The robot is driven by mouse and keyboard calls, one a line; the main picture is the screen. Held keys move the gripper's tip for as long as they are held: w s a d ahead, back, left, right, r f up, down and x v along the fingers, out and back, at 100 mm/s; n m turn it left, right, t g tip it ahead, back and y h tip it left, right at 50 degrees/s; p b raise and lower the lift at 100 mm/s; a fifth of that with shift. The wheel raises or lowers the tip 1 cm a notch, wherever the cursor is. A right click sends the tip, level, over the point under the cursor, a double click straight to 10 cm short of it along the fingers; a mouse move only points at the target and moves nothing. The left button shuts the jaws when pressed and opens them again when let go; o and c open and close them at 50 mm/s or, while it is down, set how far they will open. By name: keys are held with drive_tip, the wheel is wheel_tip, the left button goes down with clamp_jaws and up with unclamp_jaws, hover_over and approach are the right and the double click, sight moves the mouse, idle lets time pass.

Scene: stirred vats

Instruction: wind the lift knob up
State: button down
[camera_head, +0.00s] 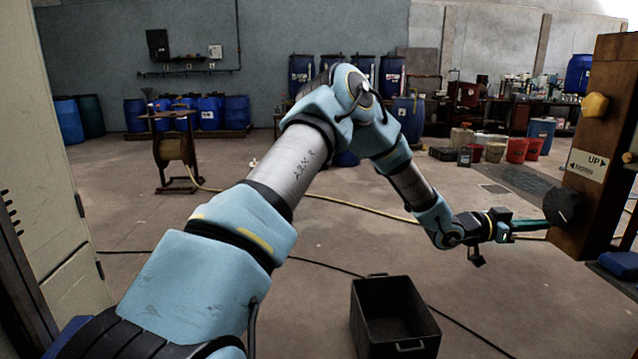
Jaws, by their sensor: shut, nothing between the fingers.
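A brown upright post (610,70) stands at the right edge of the view. A dark faceted knob (563,205) sticks out of its left face, low down. Above it is a white label (587,165) reading "UP" with an arrow, and higher up a yellow faceted knob (595,105). The label does not make clear which is the lift knob. My gripper (545,224) points right with its slim green fingers shut and empty. Their tips reach the lower left side of the dark knob; I cannot tell whether they touch it.
An open black crate (393,345) stands on the floor below my arm. A yellow hose (330,199) and a black cable (330,266) run across the floor. A wooden reel (175,150), blue drums (210,112) and several buckets (517,150) stand farther back. A blue object (618,264) sits beside the post.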

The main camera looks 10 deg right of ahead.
drive_tip(key=shift+w+r, duration=0.2)
drive_tip(key=shift+r, duration=0.1)
drive_tip(key=shift+d, duration=0.1)
idle(0.3)
drive_tip(key=a+f, duration=0.1)
drive_tip(key=a, duration=0.5)
drive_tip(key=shift+w, duration=0.3)
drive_tip(key=shift+a, duration=0.1)
drive_tip(key=s+a+r+n+b, duration=0.1)
drive_tip(key=s+r+n+b, duration=0.1)
drive_tip(key=s+n+b, duration=0.4)
drive_tip(key=s+d+p, duration=0.1)
drive_tip(key=d, duration=0.5)
drive_tip(key=shift+s+d, duration=0.3)
drive_tip(key=shift+s, duration=0.05)
